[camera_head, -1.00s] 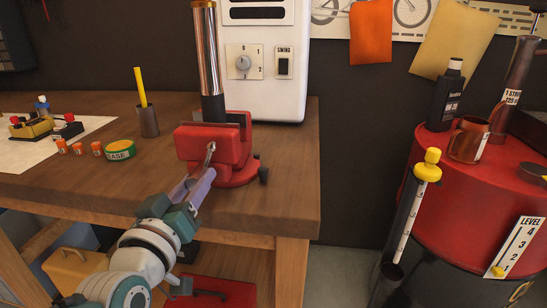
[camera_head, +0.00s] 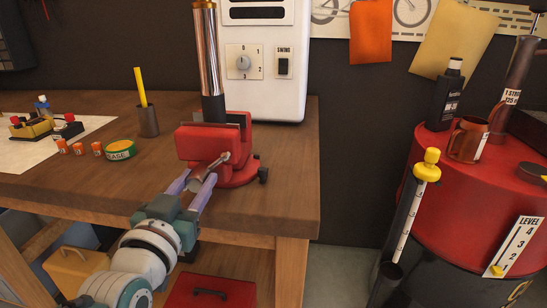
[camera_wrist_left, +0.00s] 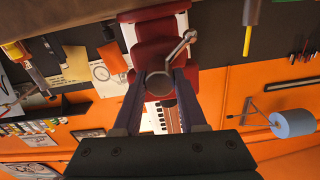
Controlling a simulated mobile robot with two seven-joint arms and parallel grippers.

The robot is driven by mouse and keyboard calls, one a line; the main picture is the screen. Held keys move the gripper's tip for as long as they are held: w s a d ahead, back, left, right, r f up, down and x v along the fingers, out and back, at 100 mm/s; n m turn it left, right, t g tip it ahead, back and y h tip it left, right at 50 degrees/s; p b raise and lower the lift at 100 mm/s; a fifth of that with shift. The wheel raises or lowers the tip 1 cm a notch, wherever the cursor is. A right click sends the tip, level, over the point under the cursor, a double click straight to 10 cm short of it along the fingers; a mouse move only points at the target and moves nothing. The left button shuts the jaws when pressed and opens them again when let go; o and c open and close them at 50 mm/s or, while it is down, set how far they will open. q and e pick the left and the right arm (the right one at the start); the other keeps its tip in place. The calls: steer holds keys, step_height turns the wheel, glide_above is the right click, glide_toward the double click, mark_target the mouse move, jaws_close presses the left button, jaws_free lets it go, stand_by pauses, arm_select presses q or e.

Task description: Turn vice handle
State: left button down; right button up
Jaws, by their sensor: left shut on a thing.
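The red vice (camera_head: 207,144) is mounted at the front right of the wooden workbench and clamps a shiny upright tube (camera_head: 207,60). Its metal handle (camera_head: 216,164) slants up to the right from the front of the vice. In the left wrist view the vice (camera_wrist_left: 150,36) is at the top, and the handle (camera_wrist_left: 178,48) slants up right from a round grey end. My left gripper (camera_head: 197,184) is shut on that end of the handle, with one finger on each side. It also shows in the left wrist view (camera_wrist_left: 160,85). My right gripper is not in view.
The workbench (camera_head: 95,190) holds a green and yellow tin (camera_head: 120,150), a cup with a yellow stick (camera_head: 148,121) and small orange caps left of the vice. A white machine (camera_head: 268,90) stands behind. A red drum (camera_head: 440,190) stands right, beyond a gap.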

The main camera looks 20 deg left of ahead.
arm_select(q)
steer(key=shift+c, duration=2.3)
jaws_free()
steer(key=shift+s, duration=0.1)
steer(key=p+v, duration=0.1)
steer(key=v, duration=0.9)
